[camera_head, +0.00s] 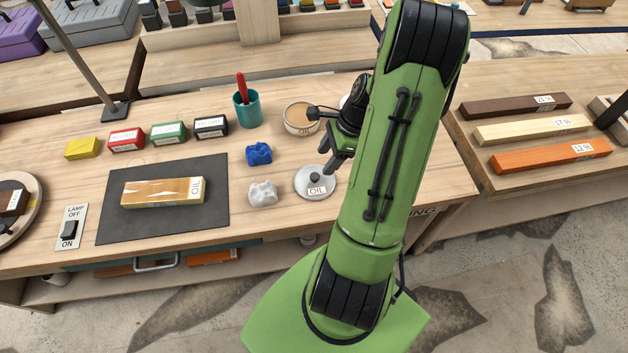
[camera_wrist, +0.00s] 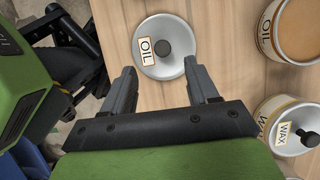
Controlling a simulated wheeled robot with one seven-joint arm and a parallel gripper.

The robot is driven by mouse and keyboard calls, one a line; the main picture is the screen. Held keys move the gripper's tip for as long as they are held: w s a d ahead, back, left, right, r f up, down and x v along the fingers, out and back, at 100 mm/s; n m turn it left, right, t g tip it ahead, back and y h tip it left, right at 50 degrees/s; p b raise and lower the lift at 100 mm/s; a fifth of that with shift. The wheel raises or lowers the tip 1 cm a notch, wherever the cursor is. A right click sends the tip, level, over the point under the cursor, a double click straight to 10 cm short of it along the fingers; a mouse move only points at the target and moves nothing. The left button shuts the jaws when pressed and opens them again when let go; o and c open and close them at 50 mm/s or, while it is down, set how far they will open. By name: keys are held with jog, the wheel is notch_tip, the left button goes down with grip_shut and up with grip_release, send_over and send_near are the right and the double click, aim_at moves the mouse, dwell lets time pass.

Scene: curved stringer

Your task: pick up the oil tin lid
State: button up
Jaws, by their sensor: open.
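The oil tin lid (camera_head: 316,182) is a round grey metal disc with a dark knob and an OIL label. It lies flat on the wooden bench, right of the white crumpled cloth. In the wrist view the lid (camera_wrist: 164,47) lies just beyond and between my fingertips. My gripper (camera_head: 334,158) is above and beside the lid in the head view. In the wrist view my gripper (camera_wrist: 162,78) is open with nothing between its fingers. The open oil tin (camera_head: 299,118) stands behind the lid; it also shows in the wrist view (camera_wrist: 290,48).
A wax tin with its lid on (camera_wrist: 290,125) stands near the oil tin. A blue cloth (camera_head: 259,153) and a white cloth (camera_head: 263,193) lie left of the lid. A teal cup (camera_head: 247,108) stands behind. A dark mat (camera_head: 215,218) holds a wooden block (camera_head: 163,192).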

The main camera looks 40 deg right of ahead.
aim_at(316, 175)
jog(key=shift+x, duration=1.05)
jog(key=x, duration=0.2)
jog(key=b+x, duration=0.1)
jog(key=x, duration=0.3)
jog(key=shift+d+f+b, duration=0.15)
jog(key=shift+d+b, duration=0.15)
jog(key=shift+b, duration=0.05)
jog(key=shift+c, duration=0.4)
grip_shut()
